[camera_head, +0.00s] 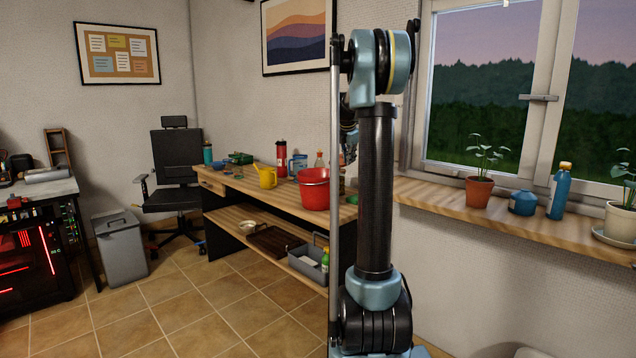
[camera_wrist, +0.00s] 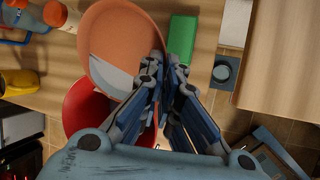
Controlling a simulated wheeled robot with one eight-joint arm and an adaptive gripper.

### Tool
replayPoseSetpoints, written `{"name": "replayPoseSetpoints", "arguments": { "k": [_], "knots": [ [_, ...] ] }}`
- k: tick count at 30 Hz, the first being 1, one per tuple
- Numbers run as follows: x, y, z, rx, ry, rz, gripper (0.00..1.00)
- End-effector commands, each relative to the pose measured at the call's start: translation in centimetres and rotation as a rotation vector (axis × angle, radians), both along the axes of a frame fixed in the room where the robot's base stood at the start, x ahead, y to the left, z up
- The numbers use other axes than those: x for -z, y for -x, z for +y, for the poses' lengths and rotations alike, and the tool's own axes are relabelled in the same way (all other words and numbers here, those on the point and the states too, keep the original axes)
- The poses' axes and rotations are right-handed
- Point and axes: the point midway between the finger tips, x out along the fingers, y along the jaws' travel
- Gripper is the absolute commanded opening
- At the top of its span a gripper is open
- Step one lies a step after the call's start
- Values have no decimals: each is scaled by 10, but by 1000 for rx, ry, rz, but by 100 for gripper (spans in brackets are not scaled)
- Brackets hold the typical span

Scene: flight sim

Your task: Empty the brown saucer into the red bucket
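The brown saucer (camera_wrist: 115,35) shows orange-brown in the wrist view. My gripper (camera_wrist: 167,68) is shut on its right rim. The saucer covers part of the red bucket (camera_wrist: 76,115), seen below and beyond it. A pale grey patch lies on the saucer's lower half; I cannot tell whether it is contents or light. No loose items show clearly in it. In the head view the red bucket (camera_head: 313,193) stands on the wooden desk, just left of my arm. My gripper is mostly hidden behind my arm there, and the saucer does not show.
A yellow watering can (camera_head: 266,177) and a red bottle (camera_head: 281,157) stand near the bucket on the desk (camera_head: 238,181). A green block (camera_wrist: 181,38) and a small dark blue item (camera_wrist: 223,72) lie right of the saucer.

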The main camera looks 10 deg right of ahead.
Motion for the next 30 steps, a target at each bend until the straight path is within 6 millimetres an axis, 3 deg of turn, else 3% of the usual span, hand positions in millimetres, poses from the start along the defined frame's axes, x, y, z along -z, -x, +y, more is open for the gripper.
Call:
{"name": "replayPoseSetpoints", "arguments": {
  "k": [30],
  "knots": [
    [-6,5,16,-3,106,-36,0]
  ]
}}
